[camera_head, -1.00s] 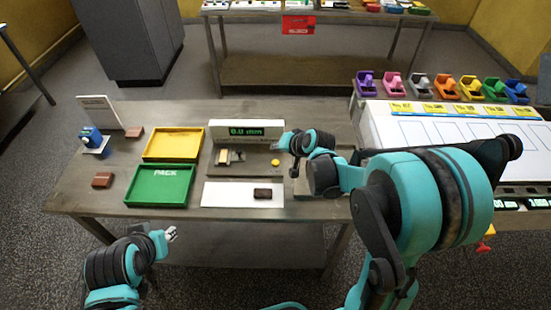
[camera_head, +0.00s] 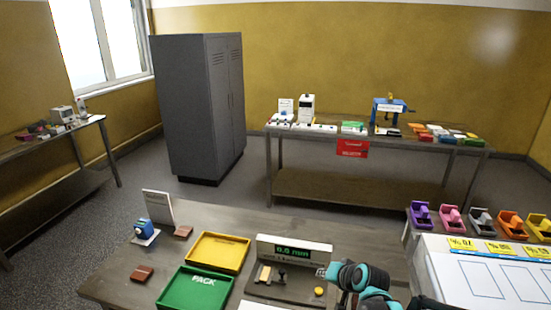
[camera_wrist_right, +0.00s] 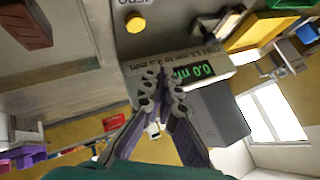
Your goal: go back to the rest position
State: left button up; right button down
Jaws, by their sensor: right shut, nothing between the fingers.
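My right gripper (camera_head: 325,272) shows at the bottom of the head view, just right of the gauge box (camera_head: 290,250) with the green 0.0 mm readout. In the right wrist view its fingers (camera_wrist_right: 160,76) are together with nothing between them. The readout also shows behind the fingertips in the wrist view. Part of my teal right arm shows below the gripper in the head view; the rest is cut off. My left gripper and arm are outside both current views.
The near table holds a yellow tray (camera_head: 246,240), a green PACK tray (camera_head: 170,300), brown blocks (camera_head: 142,273) and a blue device (camera_head: 144,229). Colored dispensers (camera_head: 451,219) line the right. A grey cabinet (camera_head: 195,110) and a back table (camera_head: 340,187) stand beyond open floor.

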jog(key=s+r+n+h, duration=0.1)
jog(key=s+r+n, duration=0.1)
jog(key=s, duration=1)
jog(key=s+r+n+g+h, duration=0.1)
jog(key=s+r+n+h, duration=0.1)
jog(key=s, duration=1)
jog(key=shift+n+g+b, duration=0.3)
jog(key=shift+n+b, duration=0.1)
